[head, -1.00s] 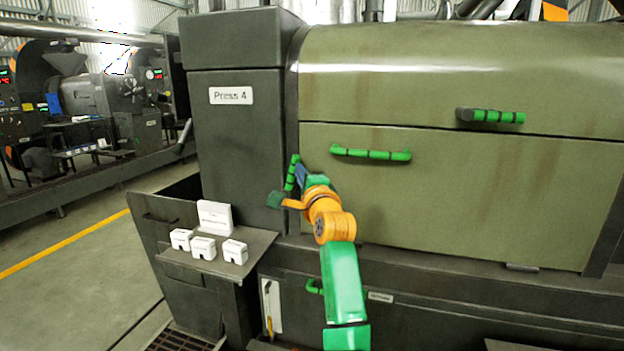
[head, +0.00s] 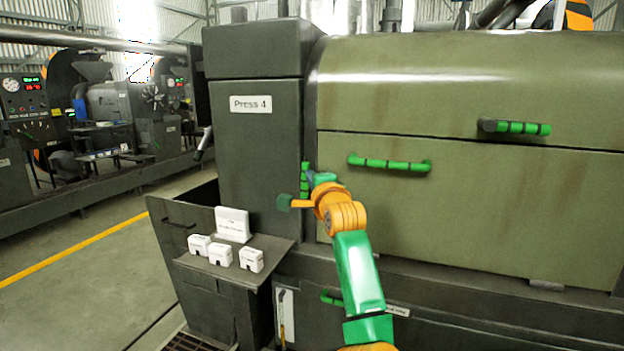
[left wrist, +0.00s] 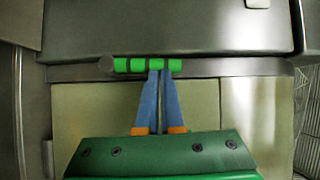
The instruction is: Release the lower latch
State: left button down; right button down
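A latch handle with green and dark bands (head: 304,181) stands near upright at the left edge of the press's lower olive panel (head: 470,215). In the left wrist view the banded handle (left wrist: 135,65) lies crosswise over a dark seam. My left gripper (head: 310,178) is at this handle. In the left wrist view its two blue fingers (left wrist: 160,72) are almost together, with their tips over the handle's right half. The handle does not appear clamped between them; whether they touch it is unclear. My right gripper is not in view.
A green bar handle (head: 390,163) is on the lower panel, and another (head: 515,127) on the upper cover. A small green handle (head: 330,298) sits low on the base. A shelf (head: 262,275) with white blocks (head: 221,255) juts out left of my arm.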

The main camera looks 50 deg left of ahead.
pick_arm(q)
jog(key=shift+d+f, duration=0.1)
jog(key=shift+f, duration=0.05)
jog(key=b+v, duration=0.3)
jog(key=v, duration=0.4)
